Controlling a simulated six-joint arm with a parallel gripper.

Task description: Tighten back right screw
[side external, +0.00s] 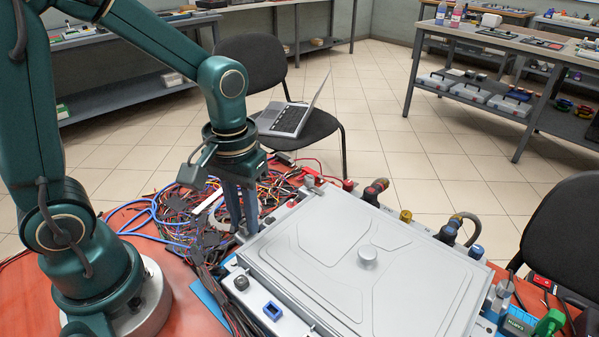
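A large silver unit with a flat grey lid (330,285) and a round centre knob (368,256) fills the front right of the red table. My gripper (241,232) points down at the lid's back-left corner, beside the unit's edge and over the wires. Its two bluish fingers look close together, and I cannot tell whether they touch or hold anything. Their tips are partly lost among the grey parts at the corner. Fittings line the unit's far edge: a black-and-red hose end (376,189), a brass cap (405,216) and a black hose (462,223). I cannot make out which part is the back right screw.
Tangled coloured wires (180,215) lie left of and behind the unit. A blue rectangular connector (272,311) and a dark knob (241,282) sit at its near left edge. A chair with a laptop (288,119) stands behind. A green part (549,324) lies at the right.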

